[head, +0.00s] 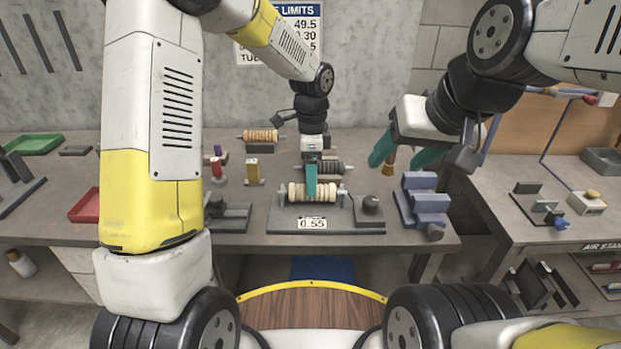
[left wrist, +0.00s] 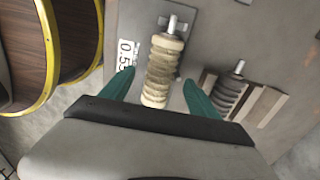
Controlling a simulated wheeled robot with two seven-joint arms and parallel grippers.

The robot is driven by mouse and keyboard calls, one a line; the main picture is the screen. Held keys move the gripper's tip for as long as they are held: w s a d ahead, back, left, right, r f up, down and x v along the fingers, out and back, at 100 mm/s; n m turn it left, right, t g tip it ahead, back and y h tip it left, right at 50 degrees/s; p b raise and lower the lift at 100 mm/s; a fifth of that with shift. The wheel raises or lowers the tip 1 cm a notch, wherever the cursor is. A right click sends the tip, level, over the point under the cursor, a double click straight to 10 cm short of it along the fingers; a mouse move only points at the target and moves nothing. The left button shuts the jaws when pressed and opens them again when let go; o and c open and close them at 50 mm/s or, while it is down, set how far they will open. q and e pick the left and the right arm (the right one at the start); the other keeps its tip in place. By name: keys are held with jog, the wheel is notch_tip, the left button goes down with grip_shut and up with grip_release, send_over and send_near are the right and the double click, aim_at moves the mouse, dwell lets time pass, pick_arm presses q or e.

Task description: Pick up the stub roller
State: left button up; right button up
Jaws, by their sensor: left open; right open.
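A cream ribbed roller (head: 325,193) lies across a grey gauge stand (head: 285,218) whose display reads 0.55. My left gripper (head: 311,182) is open and points down over this roller. In the left wrist view the cream roller (left wrist: 162,70), with a metal shaft end, lies between the two open teal fingers (left wrist: 160,88); contact cannot be told. A dark ribbed roller (head: 325,168) lies just behind, and a tan ribbed roller (head: 260,136) lies farther back. Which one is called the stub roller is not marked. My right gripper (head: 405,155) is open and empty, above the bench to the right.
Blue blocks (head: 427,200) stand right of the gauge stand. A red tray (head: 84,206) and a green tray (head: 35,144) lie at the left. A side bench (head: 500,210) with small fixtures is at the right.

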pick_arm(q)
notch_tip(320, 180, down, 3)
jog(key=shift+d+f, duration=0.1)
jog(key=shift+c, duration=0.4)
grip_shut()
